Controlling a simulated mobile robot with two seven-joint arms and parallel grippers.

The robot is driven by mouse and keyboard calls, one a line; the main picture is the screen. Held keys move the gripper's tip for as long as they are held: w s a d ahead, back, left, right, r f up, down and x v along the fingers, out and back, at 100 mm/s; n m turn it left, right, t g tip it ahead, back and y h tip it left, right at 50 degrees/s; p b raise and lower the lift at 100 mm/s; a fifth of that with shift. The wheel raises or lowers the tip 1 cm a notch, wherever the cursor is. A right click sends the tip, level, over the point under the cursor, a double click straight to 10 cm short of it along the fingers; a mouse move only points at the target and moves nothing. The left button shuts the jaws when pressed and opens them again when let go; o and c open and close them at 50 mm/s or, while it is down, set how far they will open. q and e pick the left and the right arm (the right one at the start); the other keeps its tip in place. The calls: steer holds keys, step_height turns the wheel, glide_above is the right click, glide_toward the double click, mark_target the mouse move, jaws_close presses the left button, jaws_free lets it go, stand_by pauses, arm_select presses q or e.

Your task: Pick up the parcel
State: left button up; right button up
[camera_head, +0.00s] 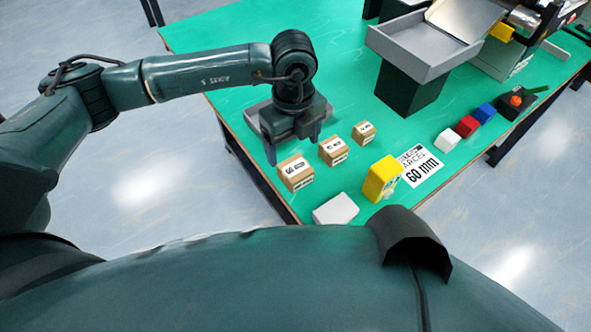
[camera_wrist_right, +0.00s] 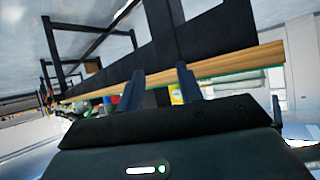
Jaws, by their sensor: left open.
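Three small brown cardboard parcels with white labels stand in a slanting row on the green table: a near one (camera_head: 296,173), a middle one (camera_head: 333,151) and a smaller far one (camera_head: 364,132). Which one is meant, I cannot tell. A white sheet marked "PARCEL 60 mm" (camera_head: 420,165) lies flat to their right. My left gripper (camera_head: 295,147) points down with its fingers apart and empty, just behind and above the near parcel. My right gripper (camera_wrist_right: 161,86) shows in the right wrist view with its fingers apart and nothing between them, facing the table edge.
A yellow box (camera_head: 382,179) stands by the sheet and a white block (camera_head: 336,209) lies at the near edge. White, red (camera_head: 467,126) and blue blocks line up at right. A grey tray on a dark stand (camera_head: 410,90) rises behind. A grey tray (camera_head: 257,117) sits behind my left gripper.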

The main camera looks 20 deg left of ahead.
mark_target(296, 168)
arm_select(q)
steer(key=f, duration=0.5)
steer(key=f+p, duration=0.1)
steer(key=f, duration=0.2)
steer(key=shift+s+d, duration=0.2)
steer(key=shift+d, duration=0.05)
steer(key=c, duration=1.1)
